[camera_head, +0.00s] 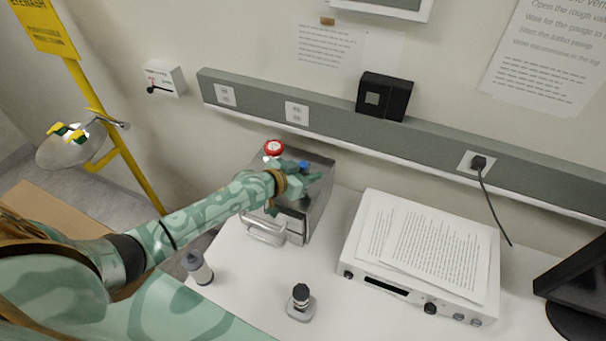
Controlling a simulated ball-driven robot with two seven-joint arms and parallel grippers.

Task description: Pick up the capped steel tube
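A small upright cylinder with a grey cap (196,267) stands near the left edge of the white bench, below my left arm. A short piece with a black top and steel-grey base (300,302) stands at the bench's front middle. I cannot tell for sure which one is the capped steel tube. My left gripper (306,182) is over the steel box at the back of the bench, beyond both small pieces. Its fingers point right, and their gap is not clear. My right gripper is out of view.
The steel box (318,205) has a front handle, a red round part (273,148) and a blue part (304,166) on top. A white instrument (360,272) with papers fills the right. A black monitor (575,285) stands far right. The bench between the small pieces is clear.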

